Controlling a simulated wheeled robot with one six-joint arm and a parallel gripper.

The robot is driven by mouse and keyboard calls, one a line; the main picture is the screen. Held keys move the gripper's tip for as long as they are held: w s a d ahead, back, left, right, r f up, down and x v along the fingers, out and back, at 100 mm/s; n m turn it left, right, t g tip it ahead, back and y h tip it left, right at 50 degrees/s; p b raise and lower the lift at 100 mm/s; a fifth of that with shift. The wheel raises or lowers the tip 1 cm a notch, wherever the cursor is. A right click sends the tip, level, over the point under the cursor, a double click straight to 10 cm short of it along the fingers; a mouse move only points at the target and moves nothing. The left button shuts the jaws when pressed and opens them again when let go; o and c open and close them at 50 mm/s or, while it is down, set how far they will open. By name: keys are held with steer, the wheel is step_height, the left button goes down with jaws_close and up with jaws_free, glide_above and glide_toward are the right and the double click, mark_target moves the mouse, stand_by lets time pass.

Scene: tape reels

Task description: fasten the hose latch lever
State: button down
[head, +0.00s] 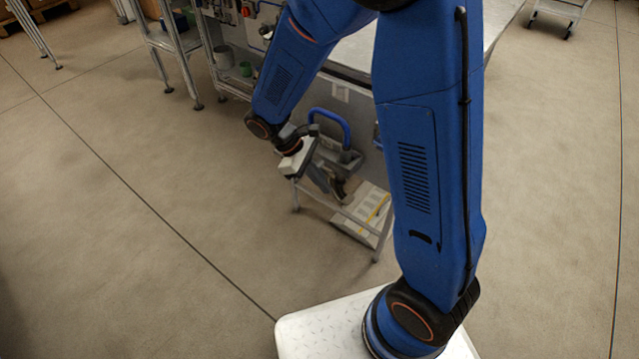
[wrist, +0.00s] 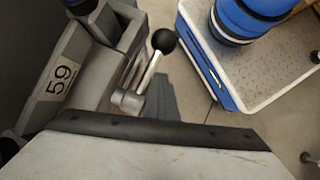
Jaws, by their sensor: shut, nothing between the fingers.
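The latch lever (wrist: 149,68) shows in the wrist view as a short metal rod with a black ball knob. It rises tilted to the upper right from a grey pivot hub (wrist: 128,103). The hub sits beside a grey housing (wrist: 88,62) marked 59. In the head view my gripper (head: 336,184) is low at the end of the blue arm, close to a grey unit with a blue hoop handle (head: 341,126). It is shut and empty. The lever is too small or hidden in the head view, so contact cannot be told.
A pale surface with a dark bolted edge (wrist: 160,132) fills the bottom of the wrist view. A low metal-legged stand (head: 378,246) and a pale panel (head: 366,213) are near my gripper. A workbench (head: 352,55) stands behind. Floor at the left is clear.

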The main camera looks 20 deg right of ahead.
steer(key=shift+s+d+r+g+h, duration=0.15)
steer(key=shift+d+r+g+h, duration=0.15)
steer(key=shift+g, duration=0.2)
steer(key=shift+r, duration=0.15)
stand_by(0.3)
steer(key=w+a+f, duration=0.6)
steer(key=w+a, duration=0.1)
steer(key=a, duration=0.2)
steer(key=shift+a, duration=0.35)
stand_by(0.5)
